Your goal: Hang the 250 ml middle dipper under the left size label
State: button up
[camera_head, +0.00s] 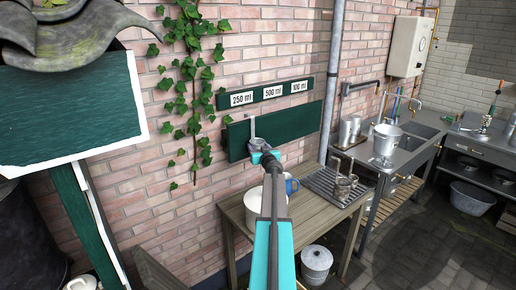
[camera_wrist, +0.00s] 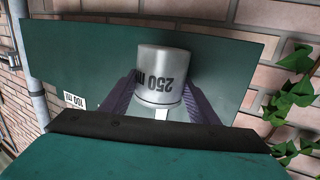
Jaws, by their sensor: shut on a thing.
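The 250 ml dipper (camera_wrist: 162,72) is a silvery metal cup with its size printed on it, upside down in the wrist view. My gripper (camera_wrist: 160,84) is shut on it, with a purple finger on each side of the cup. In the head view my gripper (camera_head: 263,151) is in front of the lower left of the green hanging board (camera_head: 290,124). The dipper's upright handle (camera_head: 253,127) shows against the board's left end, below the left size label, 250 ml (camera_head: 241,98). I cannot tell whether its hook touches the board. The cup is mostly hidden there.
Labels 500 ml (camera_head: 272,91) and 100 ml (camera_head: 299,86) are to the right. Below stands a wooden table (camera_head: 305,215) with a large pot (camera_head: 252,205), a blue mug (camera_head: 291,185) and a rack (camera_head: 322,183) bearing other dippers (camera_head: 344,184). Ivy (camera_head: 190,85) hangs left; a downpipe (camera_head: 333,75) stands right.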

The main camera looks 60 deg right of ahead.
jog(key=shift+f, duration=0.85)
dwell(1.6)
jog(key=o, duration=1.3)
jog(key=shift+s+a, duration=0.1)
jog(key=shift+s, duration=0.1)
jog(key=shift+s+a, duration=0.4)
jog(key=shift+s, duration=0.8)
jog(key=shift+s+a, duration=0.4)
jog(key=shift+s, duration=0.75)
jog(key=shift+s+a, duration=0.4)
jog(key=shift+s, duration=0.8)
jog(key=shift+s, duration=0.1)
